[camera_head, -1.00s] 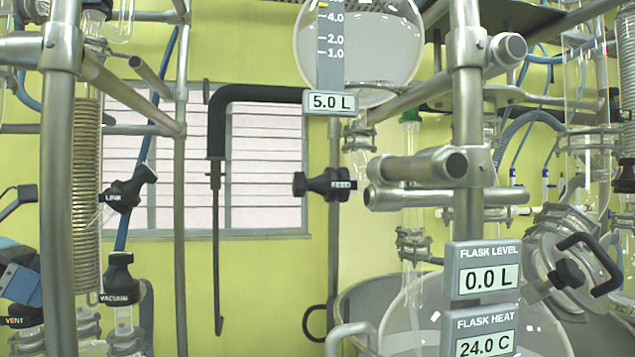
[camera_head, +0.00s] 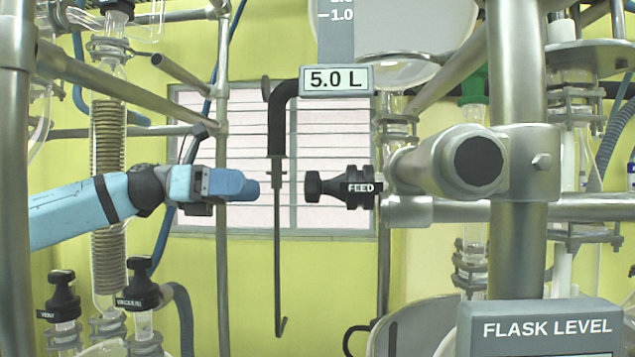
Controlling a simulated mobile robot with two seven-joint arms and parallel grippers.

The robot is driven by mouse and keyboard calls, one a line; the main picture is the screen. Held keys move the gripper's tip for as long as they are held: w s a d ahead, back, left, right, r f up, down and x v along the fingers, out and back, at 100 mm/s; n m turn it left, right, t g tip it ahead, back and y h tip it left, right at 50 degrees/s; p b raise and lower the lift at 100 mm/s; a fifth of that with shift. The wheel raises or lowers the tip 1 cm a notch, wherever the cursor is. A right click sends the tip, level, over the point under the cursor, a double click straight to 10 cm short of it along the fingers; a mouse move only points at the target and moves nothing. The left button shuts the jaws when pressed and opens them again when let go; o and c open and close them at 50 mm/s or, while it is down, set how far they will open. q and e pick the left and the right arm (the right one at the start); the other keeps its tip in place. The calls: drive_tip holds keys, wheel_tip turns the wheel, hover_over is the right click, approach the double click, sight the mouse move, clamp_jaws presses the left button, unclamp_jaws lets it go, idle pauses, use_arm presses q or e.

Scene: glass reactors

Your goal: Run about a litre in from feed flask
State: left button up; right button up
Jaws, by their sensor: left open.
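The feed flask (camera_head: 410,73) is a large round glass vessel at the top, holding pale liquid. Its level display (camera_head: 336,80) reads 5.0 L. The black FEED valve knob (camera_head: 340,188) sits below it, with its handle pointing left. My left gripper (camera_head: 252,188) comes in from the left at the height of the FEED knob, open and empty, pointing right. In the picture a gap separates it from the knob. The FLASK LEVEL panel (camera_head: 545,328) is at the bottom right, with its reading cut off. My right gripper is not in view.
A hanging black-handled metal rod (camera_head: 278,250) stands between my left gripper and the FEED knob in the picture. Metal frame posts rise at left (camera_head: 15,180) and right (camera_head: 516,220). Vent (camera_head: 62,298) and vacuum (camera_head: 139,285) knobs are at lower left.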

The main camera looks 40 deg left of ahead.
sight(309, 187)
use_arm(q)
drive_tip(key=p+x, duration=0.5)
drive_tip(key=x, duration=0.6)
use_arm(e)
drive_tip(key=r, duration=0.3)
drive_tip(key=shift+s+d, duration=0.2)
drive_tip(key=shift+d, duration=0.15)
use_arm(q)
drive_tip(key=shift+c, duration=0.2)
drive_tip(key=c, duration=0.9)
